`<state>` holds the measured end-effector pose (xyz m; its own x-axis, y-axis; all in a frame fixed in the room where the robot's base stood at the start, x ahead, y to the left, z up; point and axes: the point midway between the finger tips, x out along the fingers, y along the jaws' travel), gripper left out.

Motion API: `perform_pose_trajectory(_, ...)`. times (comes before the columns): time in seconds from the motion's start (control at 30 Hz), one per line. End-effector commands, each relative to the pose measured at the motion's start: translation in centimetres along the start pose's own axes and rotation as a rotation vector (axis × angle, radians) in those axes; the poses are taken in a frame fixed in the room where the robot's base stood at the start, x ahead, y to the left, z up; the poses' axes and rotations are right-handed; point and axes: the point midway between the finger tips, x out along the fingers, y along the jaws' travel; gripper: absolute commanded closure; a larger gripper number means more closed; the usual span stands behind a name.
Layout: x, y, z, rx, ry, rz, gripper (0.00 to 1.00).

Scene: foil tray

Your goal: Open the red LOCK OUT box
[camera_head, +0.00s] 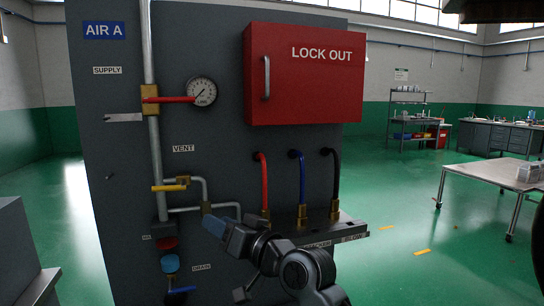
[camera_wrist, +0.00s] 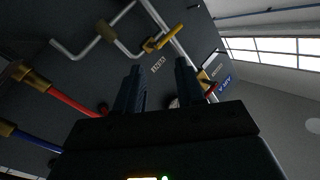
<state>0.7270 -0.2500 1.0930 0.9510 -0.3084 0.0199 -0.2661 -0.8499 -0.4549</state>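The red LOCK OUT box (camera_head: 310,85) is mounted on the upper right of a dark grey panel in the head view. Its front door looks closed. A vertical grey handle (camera_head: 266,78) stands on the left side of the door. My gripper (camera_head: 213,227) is low in front of the panel, below and left of the box and well apart from the handle. In the wrist view my gripper (camera_wrist: 160,78) has its two dark fingers spread with nothing held between them. The box and its handle cannot be made out in the wrist view.
The panel carries a gauge (camera_head: 202,91), a red lever (camera_head: 168,99), a yellow valve handle (camera_head: 170,188) and pipes. Red (camera_head: 264,184), blue (camera_head: 302,184) and black (camera_head: 335,180) hoses rise from a ledge under the box. A metal table (camera_head: 495,174) stands right; green floor between is clear.

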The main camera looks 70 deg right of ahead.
Motion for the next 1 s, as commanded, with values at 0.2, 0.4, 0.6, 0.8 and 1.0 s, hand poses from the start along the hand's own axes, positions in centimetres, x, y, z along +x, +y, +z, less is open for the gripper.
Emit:
perform_pose_trajectory(0.2, 2.7, 2.2, -11.1, -0.054, 0.057, -0.042, 0.62)
perform_pose_trajectory(0.4, 2.4, 3.2, -20.9, -0.154, 0.068, -0.069, 0.62)
perform_pose_trajectory(0.6, 0.0, 3.3, -29.1, -0.282, 0.044, -0.072, 0.62)
perform_pose_trajectory(0.8, -2.8, 2.7, -34.7, -0.399, 0.004, -0.051, 0.62)
perform_pose_trajectory(1.0, -4.2, 2.3, -37.0, -0.459, -0.026, -0.034, 0.62)
